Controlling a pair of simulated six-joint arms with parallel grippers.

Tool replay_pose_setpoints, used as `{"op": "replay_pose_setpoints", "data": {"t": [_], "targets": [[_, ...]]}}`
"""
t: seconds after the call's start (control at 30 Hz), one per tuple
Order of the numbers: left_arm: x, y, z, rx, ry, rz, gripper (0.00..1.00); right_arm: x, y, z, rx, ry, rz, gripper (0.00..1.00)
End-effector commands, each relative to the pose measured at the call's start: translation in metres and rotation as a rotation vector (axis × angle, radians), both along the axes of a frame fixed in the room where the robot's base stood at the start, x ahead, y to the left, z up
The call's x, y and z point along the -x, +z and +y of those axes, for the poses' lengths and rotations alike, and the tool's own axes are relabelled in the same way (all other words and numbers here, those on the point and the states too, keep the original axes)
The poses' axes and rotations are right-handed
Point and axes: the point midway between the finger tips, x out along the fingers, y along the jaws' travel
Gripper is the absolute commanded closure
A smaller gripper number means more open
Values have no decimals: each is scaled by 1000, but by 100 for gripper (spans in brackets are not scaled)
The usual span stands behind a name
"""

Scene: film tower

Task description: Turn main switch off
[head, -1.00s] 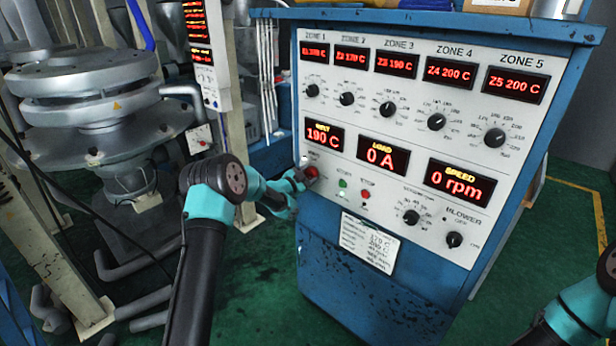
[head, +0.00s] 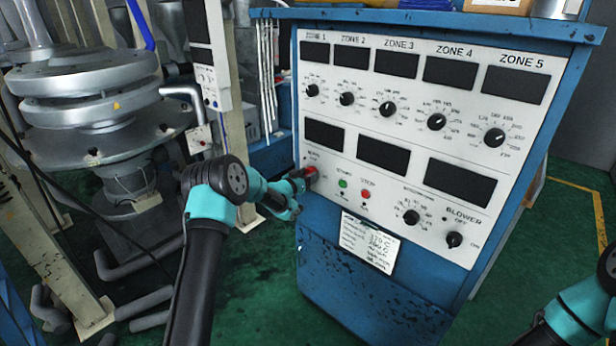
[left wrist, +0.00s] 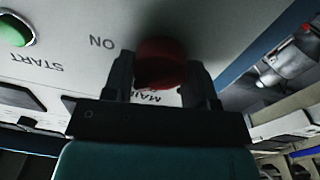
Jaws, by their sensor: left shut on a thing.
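The red main switch knob (head: 310,172) sits at the lower left of the white control panel (head: 333,218). My left gripper (head: 302,178) is at the knob and shut on it. In the left wrist view the dark red knob (left wrist: 160,64) is between the two fingers of the gripper (left wrist: 162,80), with "ON" and part of "MAIN" printed on the panel nearby. The fingers hide part of the knob, and its exact pointing direction is unclear. All the panel's displays (head: 384,154) are dark. My right arm shows at the lower right, its gripper out of frame.
Right of the switch are a green start button (head: 343,183) and a red stop button (head: 367,182). Zone knobs and the blower knob (head: 454,239) are on the same panel. A paper note (head: 368,243) hangs below. A grey metal machine (head: 88,90) stands at the left.

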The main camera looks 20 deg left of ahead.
Motion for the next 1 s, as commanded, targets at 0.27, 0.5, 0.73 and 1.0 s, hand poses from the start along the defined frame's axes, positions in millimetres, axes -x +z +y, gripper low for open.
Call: {"op": "replay_pose_setpoints", "data": {"t": [0.27, 0.5, 0.73, 1.0], "targets": [[0, 0, 0, 246, 0, 86, 72, 0, 0, 0, 0, 0, 0, 57], [0, 0, 0, 461, 0, 160, 72, 0, 0, 0, 0, 0, 0, 57], [0, -1, -1, 643, -1, 224, 72, 0, 0, 0, 0, 0, 0, 57], [0, -1, 0, 776, 0, 270, 72, 0, 0, 0, 0, 0, 0, 57]]}}
